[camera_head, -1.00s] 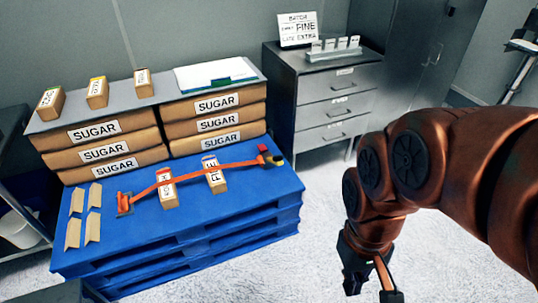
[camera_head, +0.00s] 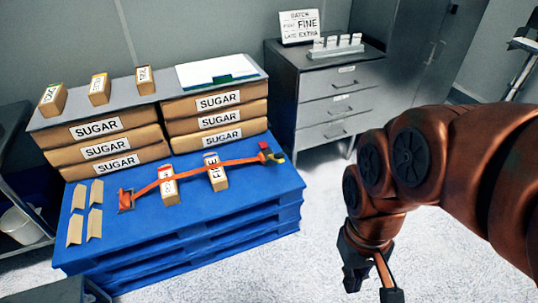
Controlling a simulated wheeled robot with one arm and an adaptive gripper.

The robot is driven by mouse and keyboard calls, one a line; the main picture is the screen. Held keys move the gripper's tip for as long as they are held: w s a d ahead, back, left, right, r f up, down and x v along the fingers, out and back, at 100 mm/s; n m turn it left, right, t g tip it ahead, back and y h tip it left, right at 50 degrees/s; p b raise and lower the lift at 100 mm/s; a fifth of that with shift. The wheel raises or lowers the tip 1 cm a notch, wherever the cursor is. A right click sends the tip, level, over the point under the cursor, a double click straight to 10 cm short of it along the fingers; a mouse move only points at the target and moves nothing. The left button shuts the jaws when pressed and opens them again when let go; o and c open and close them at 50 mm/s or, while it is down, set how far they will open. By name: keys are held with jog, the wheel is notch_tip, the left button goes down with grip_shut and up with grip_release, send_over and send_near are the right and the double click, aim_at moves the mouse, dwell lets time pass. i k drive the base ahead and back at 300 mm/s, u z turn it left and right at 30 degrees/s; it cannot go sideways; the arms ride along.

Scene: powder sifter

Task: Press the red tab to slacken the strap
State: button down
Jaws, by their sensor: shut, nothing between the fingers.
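An orange strap (camera_head: 196,171) runs across the blue pallet (camera_head: 225,213) and over two small labelled boxes, a left one (camera_head: 168,187) and a right one (camera_head: 215,172). At its right end is a small buckle (camera_head: 272,155) with red, yellow and dark parts; which part is the red tab is too small to tell for sure. At its left end is an orange-red anchor (camera_head: 126,200). My gripper (camera_head: 352,282) hangs low at the right, over the floor, apart from the pallet and the strap. It is shut and empty; my arm partly hides it.
Stacked sugar sacks (camera_head: 110,145) stand at the pallet's back under a grey board with three small boxes and a clipboard (camera_head: 215,72). Tan corner pieces (camera_head: 76,229) lie at the left. A drawer cabinet (camera_head: 335,105) stands behind right. Floor between pallet and arm is clear.

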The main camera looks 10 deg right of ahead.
aim_at(263, 143)
jog(key=u, duration=0.6)
jog(key=i, duration=1)
jog(key=u, duration=0.05)
